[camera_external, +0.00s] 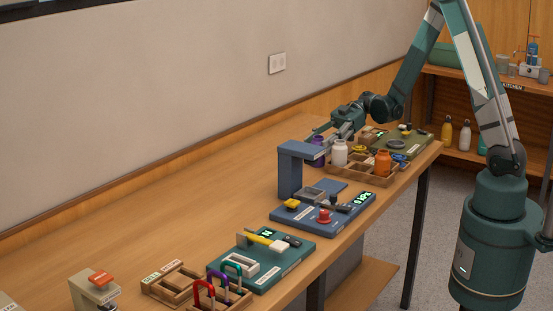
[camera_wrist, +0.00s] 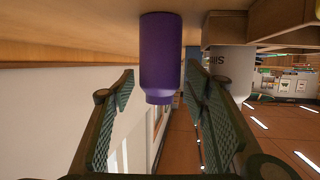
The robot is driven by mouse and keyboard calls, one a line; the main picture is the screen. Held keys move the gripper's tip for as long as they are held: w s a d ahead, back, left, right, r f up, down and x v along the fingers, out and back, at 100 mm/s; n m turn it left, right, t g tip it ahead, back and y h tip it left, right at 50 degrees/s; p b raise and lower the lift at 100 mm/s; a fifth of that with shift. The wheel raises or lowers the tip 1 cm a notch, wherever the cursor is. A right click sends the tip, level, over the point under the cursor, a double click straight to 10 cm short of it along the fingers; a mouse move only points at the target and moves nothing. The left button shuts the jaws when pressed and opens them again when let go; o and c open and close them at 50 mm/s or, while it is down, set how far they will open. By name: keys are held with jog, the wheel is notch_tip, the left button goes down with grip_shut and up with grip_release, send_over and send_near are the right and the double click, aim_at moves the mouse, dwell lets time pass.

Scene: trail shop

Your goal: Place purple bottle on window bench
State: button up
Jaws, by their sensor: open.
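The purple bottle (camera_external: 318,152) stands on the long wooden workbench, at the left of the white bottle. In the wrist view, which looks inverted, the purple bottle (camera_wrist: 162,55) shows between and beyond my two fingers. My gripper (camera_external: 335,136) is open, low over the bench beside the purple bottle. In the wrist view my gripper (camera_wrist: 160,88) has gaps on both sides of the bottle, and I see no grip on it. I cannot make out a window bench in either view.
The white bottle (camera_external: 340,153) and an orange bottle (camera_external: 382,163) stand at a wooden tray (camera_external: 360,178) close by. A blue press-like stand (camera_external: 290,172) is in front. Boards with tools line the bench's near edge. The bench's left rear part (camera_external: 190,210) is clear.

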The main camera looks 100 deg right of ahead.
jog(key=p+v, duration=0.2)
jog(key=v, duration=0.9)
jog(key=shift+s+d, duration=0.15)
jog(key=shift+s, duration=0.05)
jog(key=shift+w+r, duration=0.15)
dwell(0.6)
jog(key=w+a+r+m+g, duration=0.2)
jog(key=w+a+r+m, duration=0.25)
jog(key=w+a, duration=0.6)
jog(key=w+a+r+m+g+h, duration=0.1)
jog(key=w+a+r+g+h, duration=0.2)
jog(key=a, duration=0.7)
jog(key=s+a+m+g+h, duration=0.1)
jog(key=s+a, duration=0.2)
jog(key=a, duration=1.1)
jog(key=s+a+r+t+h, duration=0.1)
jog(key=s+a+r+h, duration=0.25)
jog(key=s+a, duration=0.85)
notch_tip(320, 180, up, 13)
jog(key=p, duration=1.4)
jog(key=shift+h+p, duration=0.3)
jog(key=shift+h, duration=0.05)
jog(key=shift+s+r, duration=0.1)
